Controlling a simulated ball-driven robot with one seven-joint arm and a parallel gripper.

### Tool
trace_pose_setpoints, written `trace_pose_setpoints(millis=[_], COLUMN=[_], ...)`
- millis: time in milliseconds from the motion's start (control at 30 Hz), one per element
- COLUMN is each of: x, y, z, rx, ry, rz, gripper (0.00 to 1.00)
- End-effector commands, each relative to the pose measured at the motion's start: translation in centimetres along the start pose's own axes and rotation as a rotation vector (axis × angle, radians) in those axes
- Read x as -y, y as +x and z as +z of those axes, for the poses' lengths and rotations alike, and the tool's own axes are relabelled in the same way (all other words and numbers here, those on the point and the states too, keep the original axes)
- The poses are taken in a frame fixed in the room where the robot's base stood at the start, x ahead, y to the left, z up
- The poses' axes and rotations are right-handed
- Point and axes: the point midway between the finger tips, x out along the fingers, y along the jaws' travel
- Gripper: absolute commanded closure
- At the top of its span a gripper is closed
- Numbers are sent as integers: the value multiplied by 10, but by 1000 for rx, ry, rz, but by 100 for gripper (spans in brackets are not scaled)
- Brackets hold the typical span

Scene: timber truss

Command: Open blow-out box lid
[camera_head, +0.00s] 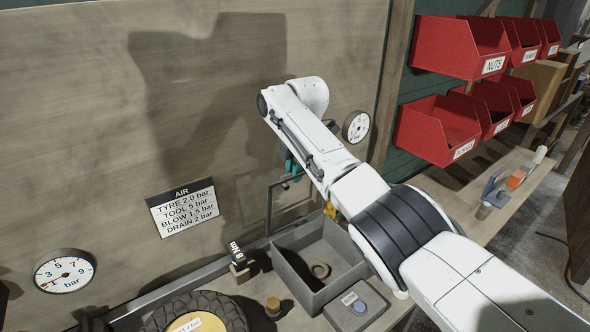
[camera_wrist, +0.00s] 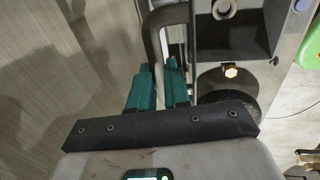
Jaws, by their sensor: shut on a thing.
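The blow-out box (camera_head: 345,277) is an open-topped grey box on the bench. A ring-shaped part (camera_head: 320,270) lies inside it. What looks like its lid, a thin dark frame (camera_head: 268,208) with a see-through middle, stands roughly upright at the box's back side, near the wall. My gripper (camera_head: 292,167) has teal fingers and is shut on the upper part of this frame; my arm hides part of it. In the wrist view, my gripper (camera_wrist: 162,85) has its fingers on either side of a dark bent bar (camera_wrist: 152,40). The exact contact is hard to see.
A tyre (camera_head: 205,308), a small grey box with a blue knob (camera_head: 359,308) and an 8 Nm block (camera_head: 239,266) stand close around the box. The wall with a gauge (camera_head: 64,272) is close behind. Red bins (camera_head: 440,130) hang at the right.

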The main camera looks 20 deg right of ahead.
Motion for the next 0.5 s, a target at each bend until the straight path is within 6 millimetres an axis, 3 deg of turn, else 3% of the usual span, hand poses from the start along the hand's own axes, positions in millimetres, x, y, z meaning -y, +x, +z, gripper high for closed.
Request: trace_pose_setpoints(millis=[33,133,167,333,500], x=[4,4,4,3,2], y=[8,8,8,6,4], z=[-3,-3,-3,-2,-1], rx=[-10,-10,-10,-7,-4], ry=[0,0,0,0,0], rz=[-14,-15,-15,-11,-7], gripper=[100,100,83,66,66])
